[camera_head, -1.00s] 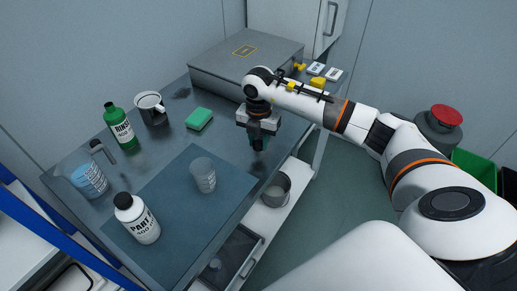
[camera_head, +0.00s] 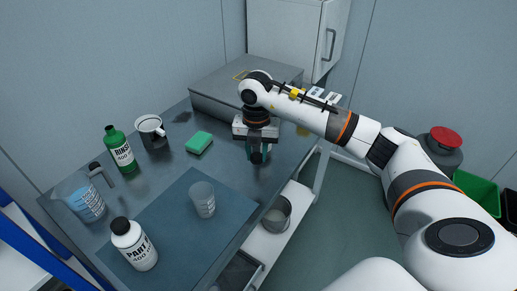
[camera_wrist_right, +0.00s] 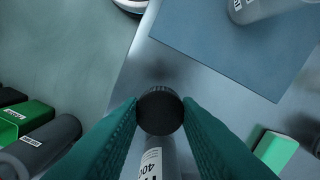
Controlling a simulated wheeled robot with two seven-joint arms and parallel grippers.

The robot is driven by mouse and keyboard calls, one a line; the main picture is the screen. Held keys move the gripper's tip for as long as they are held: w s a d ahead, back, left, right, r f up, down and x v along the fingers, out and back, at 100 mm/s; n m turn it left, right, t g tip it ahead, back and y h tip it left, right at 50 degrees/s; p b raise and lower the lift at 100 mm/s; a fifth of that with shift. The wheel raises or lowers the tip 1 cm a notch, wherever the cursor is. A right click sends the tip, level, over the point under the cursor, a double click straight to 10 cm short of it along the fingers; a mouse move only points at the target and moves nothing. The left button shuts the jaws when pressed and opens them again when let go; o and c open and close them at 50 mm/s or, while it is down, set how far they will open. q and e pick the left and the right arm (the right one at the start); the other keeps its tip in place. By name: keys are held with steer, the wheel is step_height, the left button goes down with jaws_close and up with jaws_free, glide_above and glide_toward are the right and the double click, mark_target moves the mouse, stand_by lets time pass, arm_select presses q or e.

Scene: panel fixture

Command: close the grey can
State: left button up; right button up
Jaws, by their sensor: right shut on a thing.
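A grey can (camera_head: 442,156) with a red top (camera_head: 447,137) stands at the right, partly behind my right arm. Its dark grey side with a white label shows in the right wrist view (camera_wrist_right: 48,142). I cannot tell how its top sits. My right gripper (camera_head: 257,153) is over the bench near its front edge. Its teal fingers are shut on a black-capped bottle, whose black cap (camera_wrist_right: 160,110) and pale body labelled "400" (camera_wrist_right: 152,165) show between them in the right wrist view. In the head view the bottle's body is mostly hidden. My left gripper is out of view.
Green bins (camera_head: 475,190) stand right. Floor lies between.

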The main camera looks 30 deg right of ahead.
steer(key=s+a+m, duration=0.6)
steer(key=s+m, duration=0.1)
steer(key=m, duration=0.6)
steer(key=s+a+m, duration=0.6)
steer(key=s+m, duration=0.1)
steer(key=m, duration=0.7)
steer(key=shift+s+a+r+m, duration=0.15)
steer(key=shift+a+r+m, duration=0.05)
steer(key=shift+a+m, duration=0.1)
